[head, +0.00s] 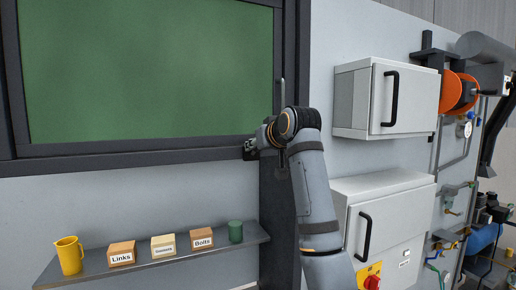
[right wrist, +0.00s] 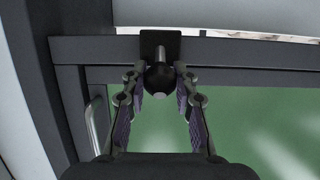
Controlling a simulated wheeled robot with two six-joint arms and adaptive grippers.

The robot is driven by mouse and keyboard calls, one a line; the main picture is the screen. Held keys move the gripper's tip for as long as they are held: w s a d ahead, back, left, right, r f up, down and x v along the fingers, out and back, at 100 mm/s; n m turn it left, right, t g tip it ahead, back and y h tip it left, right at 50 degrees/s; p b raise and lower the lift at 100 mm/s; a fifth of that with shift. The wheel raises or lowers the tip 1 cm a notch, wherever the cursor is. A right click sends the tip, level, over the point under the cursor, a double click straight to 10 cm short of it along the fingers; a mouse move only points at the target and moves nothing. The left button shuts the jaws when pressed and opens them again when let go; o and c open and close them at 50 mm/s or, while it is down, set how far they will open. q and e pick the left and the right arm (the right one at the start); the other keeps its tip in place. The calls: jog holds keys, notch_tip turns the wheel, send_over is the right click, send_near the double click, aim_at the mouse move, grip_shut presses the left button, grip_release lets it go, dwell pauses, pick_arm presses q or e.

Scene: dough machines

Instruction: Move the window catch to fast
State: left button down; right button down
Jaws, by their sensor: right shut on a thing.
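The window catch shows in the right wrist view as a round black knob (right wrist: 160,79) on a short stem. The stem comes out of a small black plate (right wrist: 173,40) on the dark window frame (right wrist: 220,50). My right gripper (right wrist: 160,84) has its two fingers on either side of the knob and is shut on it. In the head view my right gripper (head: 249,149) is at the lower right corner of the green window (head: 150,75), and the catch is mostly hidden there. Any fast marking is not visible. My left gripper is not in view.
White cabinets (head: 400,100) with black handles stand right of my arm. A vertical handle (right wrist: 99,125) is near the gripper.

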jog(key=shift+w+r+g, duration=0.1)
jog(key=shift+r+g, duration=0.1)
jog(key=shift+g, duration=0.2)
jog(key=c, duration=1)
grip_release()
jog(key=shift+c, duration=0.2)
jog(key=v, duration=1.2)
jog(key=shift+w+a, duration=0.1)
jog(key=shift+a, duration=0.05)
